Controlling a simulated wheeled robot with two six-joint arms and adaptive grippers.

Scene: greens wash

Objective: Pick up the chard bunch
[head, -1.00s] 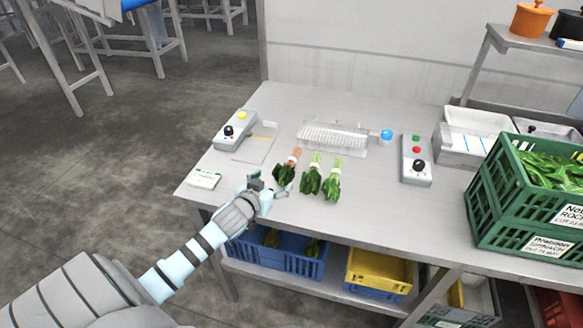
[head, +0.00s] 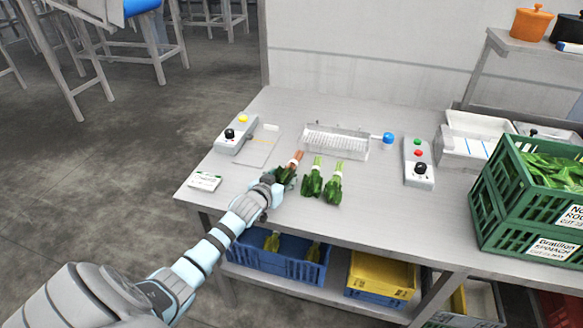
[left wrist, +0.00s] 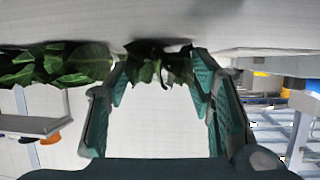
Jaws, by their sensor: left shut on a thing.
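The chard bunch (head: 288,172), with reddish stems and dark green leaves, lies leftmost in a row of three bunches on the grey table (head: 390,215). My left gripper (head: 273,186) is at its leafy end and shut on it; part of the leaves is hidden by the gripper. In the left wrist view the dark leaves (left wrist: 160,66) sit between the two teal fingertips of my left gripper (left wrist: 161,72). My right gripper is not in view.
Two green-stemmed bunches (head: 313,181) (head: 333,186) lie close to the right. A clear rack (head: 336,142) and a blue knob (head: 388,138) are behind. Control boxes (head: 236,135) (head: 418,165) flank the work area. A green crate (head: 510,225) stands at right; the front middle is clear.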

